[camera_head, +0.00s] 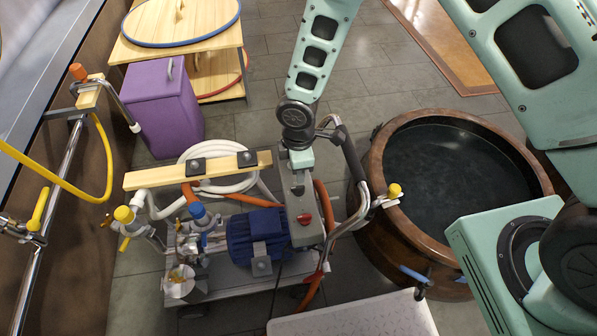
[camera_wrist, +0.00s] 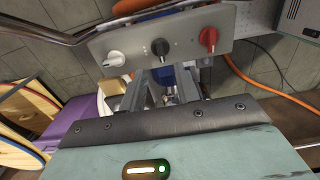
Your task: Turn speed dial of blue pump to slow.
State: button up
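The blue pump (camera_head: 258,235) stands on a low grey cart in the head view. Its grey control box (camera_head: 303,205) is at its right and carries a red knob (camera_head: 304,219). In the wrist view the control panel (camera_wrist: 185,30) shows a white knob (camera_wrist: 114,60), a black knob (camera_wrist: 160,47) and a red knob (camera_wrist: 208,38). The dial markings are too small to read. My gripper (camera_wrist: 160,78) is open, its two fingers apart, with the black knob in line with the gap between them. No finger visibly holds a knob. In the head view my wrist largely hides the fingers.
A wooden tub (camera_head: 378,200) of dark liquid stands close right of the cart. A bent metal handle (camera_head: 360,180) rises beside the control box. A wooden plank (camera_head: 160,176), white hose (camera_head: 225,158) and purple bin (camera_head: 165,105) are at the left.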

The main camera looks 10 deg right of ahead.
aim_at(298, 187)
notch_tip(298, 187, down, 7)
jog(key=b, duration=0.5)
jog(key=shift+b, duration=0.3)
jog(key=shift+f, duration=0.45)
grip_shut()
jog(key=shift+b, duration=0.4)
